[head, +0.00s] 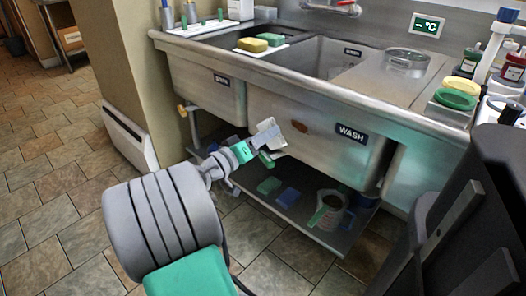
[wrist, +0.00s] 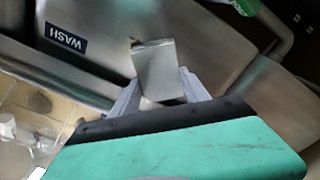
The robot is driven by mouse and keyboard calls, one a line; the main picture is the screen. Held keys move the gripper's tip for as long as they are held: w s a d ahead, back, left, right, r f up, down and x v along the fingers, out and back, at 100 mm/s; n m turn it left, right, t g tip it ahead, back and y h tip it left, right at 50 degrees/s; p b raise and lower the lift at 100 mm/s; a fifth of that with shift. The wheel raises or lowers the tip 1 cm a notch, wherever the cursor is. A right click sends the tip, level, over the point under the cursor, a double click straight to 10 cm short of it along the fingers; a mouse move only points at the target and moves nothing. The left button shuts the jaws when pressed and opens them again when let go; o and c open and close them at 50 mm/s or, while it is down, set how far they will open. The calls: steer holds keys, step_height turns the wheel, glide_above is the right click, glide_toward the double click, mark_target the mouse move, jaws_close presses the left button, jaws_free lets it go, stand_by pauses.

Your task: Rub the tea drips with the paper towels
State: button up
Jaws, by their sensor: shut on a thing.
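The tea drips show as a brown patch (head: 300,126) on the steel front of the sink, left of the WASH label. My gripper (head: 264,143) is in front of the sink, to the left of and a little below the patch. It is shut on the paper towels (head: 269,128), a pale folded pad. In the wrist view the pad (wrist: 155,70) stands out between the two fingers of my gripper (wrist: 162,97). The towels look apart from the brown patch in the head view.
The WASH basin (head: 355,150) overhangs a low shelf (head: 290,212) holding a measuring jug (head: 327,210) and green and blue pads. Sponges (head: 258,42) sit on the sink's rim. Tiled floor at left is open.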

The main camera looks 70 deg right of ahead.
mark_target(288, 119)
steer(key=p+x, duration=0.1)
steer(key=x, duration=0.5)
steer(key=shift+x, duration=0.85)
stand_by(0.7)
steer(key=shift+s+a+r+p, duration=0.1)
steer(key=shift+s+a+p, duration=0.3)
steer(key=shift+s, duration=0.75)
steer(key=shift+s+a+f+p, duration=0.15)
steer(key=shift+s+a, duration=0.4)
steer(key=shift+s, duration=0.55)
steer(key=shift+s+a+r+p, duration=0.2)
steer(key=shift+s+a, duration=0.3)
steer(key=shift+s, duration=0.65)
steer(key=shift+w+d+b, duration=0.3)
steer(key=shift+w+b, duration=0.1)
steer(key=shift+w, duration=0.25)
steer(key=shift+w+d+b, duration=0.3)
steer(key=shift+w+b, duration=0.1)
steer(key=shift+w, duration=0.25)
steer(key=shift+w+d, duration=0.25)
steer(key=shift+w, duration=0.2)
steer(key=shift+w+d+b, duration=0.35)
steer(key=shift+w+b, duration=0.05)
steer(key=shift+w, duration=0.45)
steer(key=shift+w+d+b, duration=0.3)
steer(key=shift+w+b, duration=0.05)
steer(key=shift+w, duration=0.5)
